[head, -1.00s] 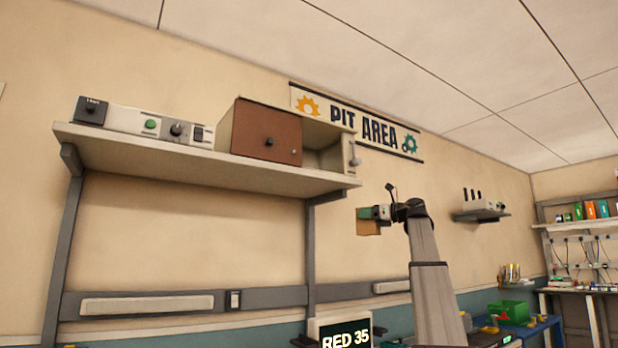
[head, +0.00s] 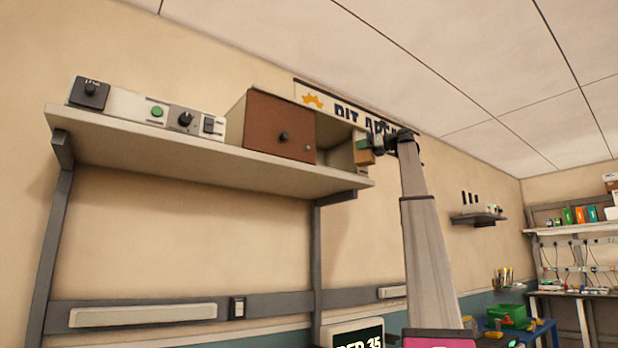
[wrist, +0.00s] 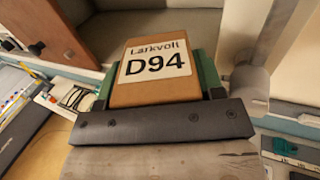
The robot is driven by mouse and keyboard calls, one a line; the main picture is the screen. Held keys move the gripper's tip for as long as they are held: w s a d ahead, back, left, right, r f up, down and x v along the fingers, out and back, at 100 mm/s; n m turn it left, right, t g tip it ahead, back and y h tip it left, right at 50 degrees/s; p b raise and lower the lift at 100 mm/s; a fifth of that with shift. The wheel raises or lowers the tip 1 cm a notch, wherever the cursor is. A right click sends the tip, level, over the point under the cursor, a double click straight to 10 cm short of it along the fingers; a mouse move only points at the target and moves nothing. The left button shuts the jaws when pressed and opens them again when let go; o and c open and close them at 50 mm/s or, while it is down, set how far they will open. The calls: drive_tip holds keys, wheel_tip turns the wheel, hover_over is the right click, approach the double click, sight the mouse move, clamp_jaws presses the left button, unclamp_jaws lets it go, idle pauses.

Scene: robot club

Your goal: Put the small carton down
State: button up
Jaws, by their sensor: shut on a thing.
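The small carton (head: 363,156) is brown cardboard. In the wrist view the carton (wrist: 150,90) shows a white label reading "Larkvolt D94". My gripper (head: 368,144) is shut on it, with green finger pads on both sides in the wrist view (wrist: 155,78). The carton is held in the air near the right end of the wall shelf (head: 200,152), at about the height of the cabinet (head: 237,122). The cabinet's open right part (head: 335,145) is just left of the carton. In the wrist view its grey interior (wrist: 160,22) lies beyond the carton.
A brown door panel (head: 280,127) with a dark knob covers the cabinet's left part. A control panel (head: 160,115) with knobs and a green button occupies the shelf's left side. A sign (head: 312,97) hangs on the wall behind. A small wall shelf (head: 478,217) is farther right.

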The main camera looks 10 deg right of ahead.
drive_tip(key=x, duration=1.5)
drive_tip(key=shift+w+a, duration=0.1)
drive_tip(key=shift+w, duration=0.15)
drive_tip(key=x, duration=0.3)
drive_tip(key=shift+w+a+f, duration=0.15)
drive_tip(key=shift+a+f, duration=0.05)
drive_tip(key=shift+f, duration=0.05)
drive_tip(key=shift+d+f, duration=0.1)
drive_tip(key=shift+f, duration=0.45)
drive_tip(key=shift+f, duration=0.1)
drive_tip(key=o, duration=1)
drive_tip(key=shift+o, duration=0.2)
drive_tip(key=shift+d, duration=0.1)
drive_tip(key=v, duration=1.2)
